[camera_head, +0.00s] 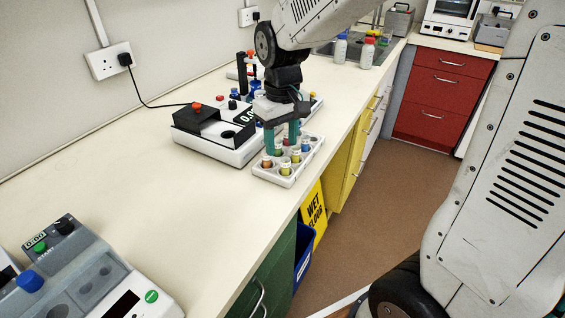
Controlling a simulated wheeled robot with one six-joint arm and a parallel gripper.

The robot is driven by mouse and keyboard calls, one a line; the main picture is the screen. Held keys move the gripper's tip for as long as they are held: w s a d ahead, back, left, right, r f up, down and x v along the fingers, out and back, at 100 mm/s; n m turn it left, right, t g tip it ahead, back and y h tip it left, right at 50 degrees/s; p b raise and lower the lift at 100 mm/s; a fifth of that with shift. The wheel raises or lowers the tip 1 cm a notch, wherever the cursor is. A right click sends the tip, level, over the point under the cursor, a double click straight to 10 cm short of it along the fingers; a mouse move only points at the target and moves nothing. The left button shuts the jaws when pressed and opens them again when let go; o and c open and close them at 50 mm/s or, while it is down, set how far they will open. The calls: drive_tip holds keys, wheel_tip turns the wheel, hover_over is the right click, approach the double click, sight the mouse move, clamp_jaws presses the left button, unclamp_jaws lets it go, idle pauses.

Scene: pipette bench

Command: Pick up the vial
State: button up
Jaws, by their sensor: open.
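A white vial rack (287,180) stands on the bench near its front edge. It holds several small vials, among them an orange-brown vial (267,162) at the left, a yellow vial (285,166) and another vial (296,156) to its right. My gripper (281,146) points down over the rack with its two teal fingers apart. The fingertips are close to the vial tops. I cannot tell whether a vial stands between the fingers, as they hide part of the rack.
A white and black instrument (215,133) stands just left of the rack. A grey device (75,270) is at the front left. Bottles (340,48) stand farther back near the sink. The bench (150,195) between the devices is clear. A yellow wet floor sign (314,213) stands below the bench edge.

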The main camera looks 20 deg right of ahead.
sight(286, 159)
drive_tip(key=f, duration=0.4)
drive_tip(key=d+f, duration=0.1)
drive_tip(key=shift+w+d+f, duration=0.1)
drive_tip(key=shift+w+f, duration=0.2)
drive_tip(key=shift+f, duration=0.6)
drive_tip(key=shift+s, duration=0.1)
clamp_jaws()
